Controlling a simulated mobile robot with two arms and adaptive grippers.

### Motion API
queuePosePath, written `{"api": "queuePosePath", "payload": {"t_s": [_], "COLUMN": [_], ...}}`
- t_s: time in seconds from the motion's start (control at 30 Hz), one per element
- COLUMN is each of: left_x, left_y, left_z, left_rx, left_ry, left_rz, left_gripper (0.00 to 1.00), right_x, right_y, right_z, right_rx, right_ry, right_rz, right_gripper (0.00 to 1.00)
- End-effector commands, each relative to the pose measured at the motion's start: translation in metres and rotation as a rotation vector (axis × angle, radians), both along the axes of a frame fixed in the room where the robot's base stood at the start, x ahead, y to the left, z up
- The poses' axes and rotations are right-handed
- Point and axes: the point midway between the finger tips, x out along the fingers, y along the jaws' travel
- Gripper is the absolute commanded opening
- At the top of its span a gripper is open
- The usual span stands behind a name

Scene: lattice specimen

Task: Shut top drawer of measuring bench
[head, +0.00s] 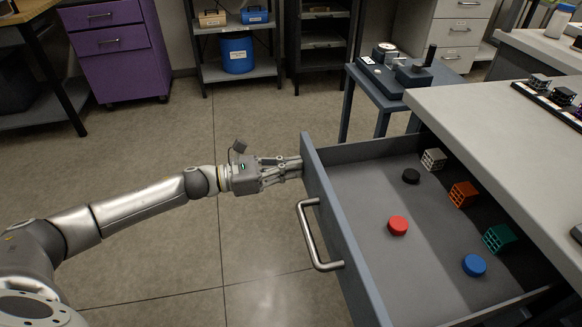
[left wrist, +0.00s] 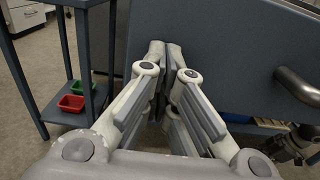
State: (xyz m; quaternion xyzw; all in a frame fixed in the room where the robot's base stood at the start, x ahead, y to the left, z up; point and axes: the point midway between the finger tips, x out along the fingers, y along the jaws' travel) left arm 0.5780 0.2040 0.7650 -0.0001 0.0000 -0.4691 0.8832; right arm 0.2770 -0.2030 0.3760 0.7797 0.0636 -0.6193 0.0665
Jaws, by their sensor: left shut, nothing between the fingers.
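The top drawer (head: 345,225) of the measuring bench (head: 470,110) stands pulled out, with its grey-blue front facing left. Its bar handle (head: 316,238) is on the front, and it also shows at the right edge of the left wrist view (left wrist: 298,88). My left gripper (head: 296,166) is shut and empty, its fingertips at the drawer front near its far end, beyond the handle. The left wrist view shows the closed fingers (left wrist: 168,90) close against the front panel (left wrist: 225,45); I cannot tell whether they touch.
The drawer holds lattice cubes, such as an orange one (head: 463,194), and red (head: 398,226), blue and black discs. A small side table (head: 372,88) with an instrument stands behind the drawer. The floor (head: 180,260) left of the drawer is clear apart from my arm.

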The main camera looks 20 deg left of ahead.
Motion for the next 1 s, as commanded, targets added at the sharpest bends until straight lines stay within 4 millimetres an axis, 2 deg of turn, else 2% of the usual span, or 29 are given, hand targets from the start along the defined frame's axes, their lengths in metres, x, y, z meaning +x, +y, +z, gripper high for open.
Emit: {"api": "queuePosePath", "payload": {"t_s": [0.27,0.47,0.77,1.0], "left_x": [0.007,0.028,0.072,0.102], "left_y": [-0.012,-0.043,-0.109,-0.152], "left_z": [0.000,0.000,-0.001,-0.002], "left_rx": [-0.002,-0.004,-0.003,-0.002], "left_ry": [-0.003,-0.004,-0.004,-0.003], "left_rz": [-0.002,-0.002,-0.003,-0.003], "left_gripper": [0.00,0.00,0.00,0.00], "right_x": [-0.001,0.004,0.010,0.004], "right_y": [0.001,0.001,0.001,-0.001], "right_z": [0.003,0.028,0.081,0.131], "right_rx": [0.002,0.003,0.004,0.006], "right_ry": [0.001,-0.013,-0.044,-0.071], "right_rz": [-0.001,-0.004,-0.008,-0.011], "right_gripper": [0.48,0.48,0.48,0.48]}}
